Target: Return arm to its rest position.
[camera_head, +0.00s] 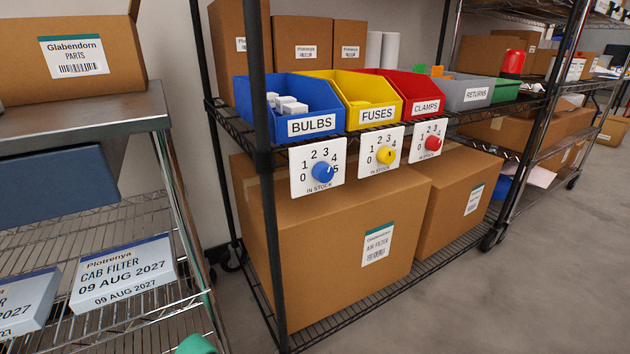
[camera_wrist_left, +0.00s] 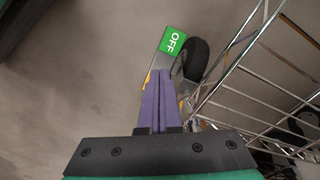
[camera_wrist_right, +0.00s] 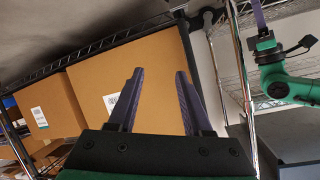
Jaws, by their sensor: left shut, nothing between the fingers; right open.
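My left gripper (camera_wrist_left: 158,90) shows in the left wrist view with its two purple fingers pressed together and nothing between them. It points at the grey floor beside a wire rack. My right gripper (camera_wrist_right: 159,74) shows in the right wrist view with its purple fingers apart and nothing between them. Large cardboard boxes on a shelf lie beyond it. A green and black arm part of mine (camera_wrist_right: 285,80) shows at the right of that view. Neither gripper shows in the head view; only a small green piece (camera_head: 196,345) appears at its bottom edge.
A wire rack (camera_head: 185,225) with cab filter boxes (camera_head: 122,272) stands at left. The black shelf holds blue (camera_head: 262,125), yellow and red bins above stock dials. A green OFF tag (camera_wrist_left: 173,42) is near a caster wheel (camera_wrist_left: 196,58). Floor (camera_head: 480,300) at right is clear.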

